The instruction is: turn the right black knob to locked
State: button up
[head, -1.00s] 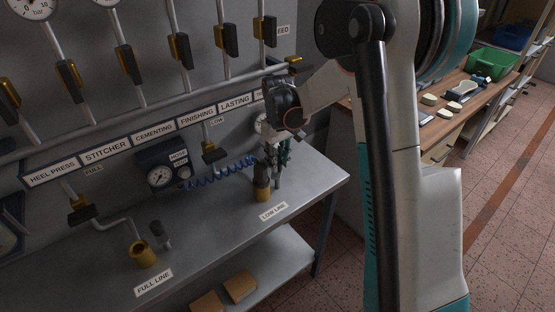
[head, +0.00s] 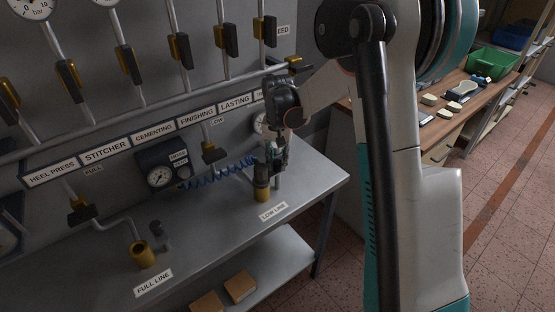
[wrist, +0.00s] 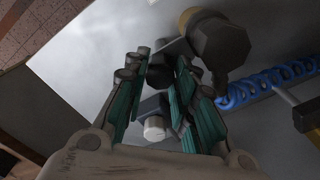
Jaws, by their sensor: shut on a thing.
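My gripper (head: 277,158) is over the bench at the LOW LINE label. In the wrist view its teal-padded fingers (wrist: 158,78) are shut around a dark knob (wrist: 160,72), the right black knob. The fingers hide most of this knob, so its angle cannot be read. A brass fitting with a dark top (head: 262,192) stands beside the gripper, on its left. It also shows in the wrist view (wrist: 220,45), apart from the fingers. The left dark knob (head: 160,236) stands beside another brass fitting (head: 142,254) at the FULL LINE label.
A blue coiled hose (head: 215,175) runs along the back of the bench (head: 210,225) near the gripper. A gauge box (head: 163,170) and a row of valve levers are on the wall. The bench's right front is clear. A wooden table with a green bin (head: 492,63) stands right.

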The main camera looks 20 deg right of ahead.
aim_at(277, 162)
dwell(0.3)
jog(key=o, duration=1.1)
notch_tip(277, 162, up, 12)
jog(key=shift+r, duration=0.1)
dwell(0.3)
